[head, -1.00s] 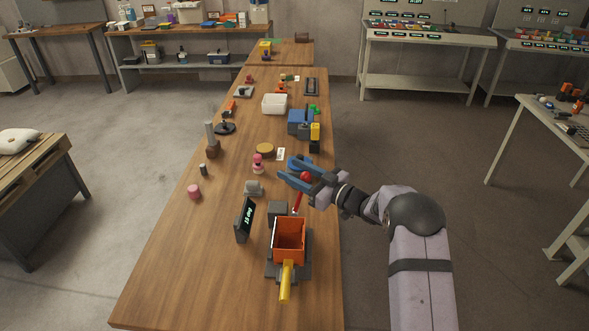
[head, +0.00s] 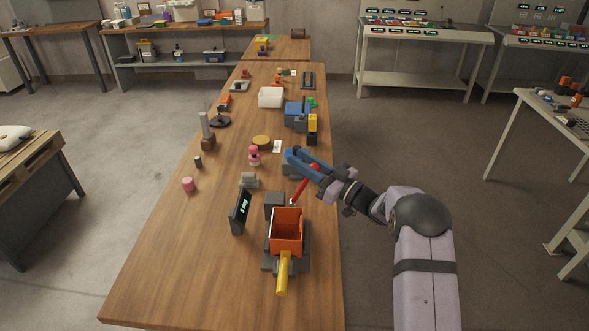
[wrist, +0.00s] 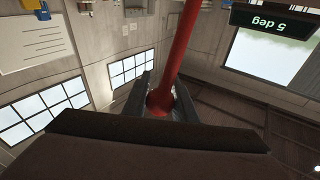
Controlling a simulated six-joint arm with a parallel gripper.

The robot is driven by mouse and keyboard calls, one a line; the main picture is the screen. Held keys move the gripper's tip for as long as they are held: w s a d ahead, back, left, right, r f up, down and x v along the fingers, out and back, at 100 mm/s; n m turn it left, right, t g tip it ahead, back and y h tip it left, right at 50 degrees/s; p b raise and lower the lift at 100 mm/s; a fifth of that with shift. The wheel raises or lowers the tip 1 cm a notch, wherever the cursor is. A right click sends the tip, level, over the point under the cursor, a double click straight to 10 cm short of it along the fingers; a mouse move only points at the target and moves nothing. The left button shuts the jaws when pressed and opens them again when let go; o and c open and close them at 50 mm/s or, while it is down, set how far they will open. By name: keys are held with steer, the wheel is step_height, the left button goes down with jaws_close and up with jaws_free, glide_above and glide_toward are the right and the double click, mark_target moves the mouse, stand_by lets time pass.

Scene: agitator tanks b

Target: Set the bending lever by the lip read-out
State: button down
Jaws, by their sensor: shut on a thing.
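The bending lever (head: 304,184) is a red rod with a red ball knob. My gripper (head: 303,160) is shut on the knob. In the wrist view the red lever (wrist: 180,45) runs upward and its ball (wrist: 161,102) sits between the two dark fingers (wrist: 161,100). The read-out (head: 240,210) is a dark panel left of the machine. In the wrist view the read-out (wrist: 279,25) appears upside down and reads 5 deg. A yellow bar (head: 283,273) sticks out at the machine's front.
A dark grey block (head: 274,201) and a light grey piece (head: 249,181) stand behind the machine. The table's front left is clear.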

steer(key=shift+d+f+m+t+y+b, duration=0.15)
steer(key=shift+d+m+t+y+b, duration=0.25)
steer(key=shift+d+b, duration=0.4)
steer(key=c, duration=1.4)
jaws_free()
steer(key=shift+c, duration=0.2)
steer(key=b+v, duration=0.2)
steer(key=v, duration=0.5)
